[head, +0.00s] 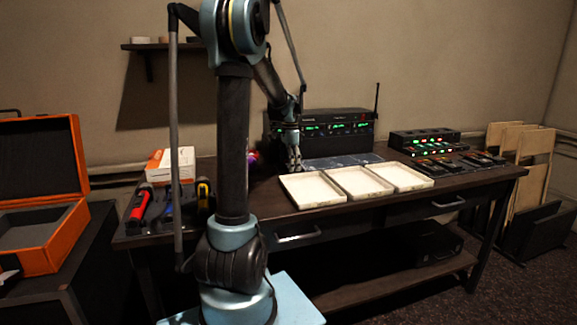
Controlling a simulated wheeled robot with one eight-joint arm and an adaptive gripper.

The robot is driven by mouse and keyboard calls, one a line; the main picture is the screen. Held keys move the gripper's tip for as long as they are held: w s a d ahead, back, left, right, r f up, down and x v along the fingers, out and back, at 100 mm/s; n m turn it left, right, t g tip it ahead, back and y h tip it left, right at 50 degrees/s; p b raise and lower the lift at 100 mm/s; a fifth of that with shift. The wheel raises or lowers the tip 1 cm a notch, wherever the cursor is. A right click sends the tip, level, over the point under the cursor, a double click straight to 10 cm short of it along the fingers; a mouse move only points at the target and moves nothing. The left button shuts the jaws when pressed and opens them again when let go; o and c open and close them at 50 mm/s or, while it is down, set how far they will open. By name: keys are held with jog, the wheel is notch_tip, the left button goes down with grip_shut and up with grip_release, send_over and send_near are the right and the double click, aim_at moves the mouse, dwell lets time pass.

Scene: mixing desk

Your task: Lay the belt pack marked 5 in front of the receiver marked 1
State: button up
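The receiver unit (345,117) is a dark case at the back of the desk with several green-lit displays and an antenna at its right. The number 1 cannot be read. A dark bluish strip (345,160) lies in front of it. Several dark belt packs (450,165) lie at the right end of the desk; no 5 is legible, so I cannot tell which one it is. My gripper (295,163) points down at the left end of the receivers, behind the left white tray. It is small and dark here, and I cannot tell whether it is open or holds something.
Three shallow white trays (313,203) stand along the front edge of the desk. A charger with lit lamps (424,141) stands behind the belt packs. An open orange case (45,238) stands further left.

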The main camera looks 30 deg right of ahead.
jog(key=o, duration=0.8)
jog(key=shift+o, duration=0.2)
jog(key=shift+r, duration=0.15)
jog(key=shift+r, duration=3.35)
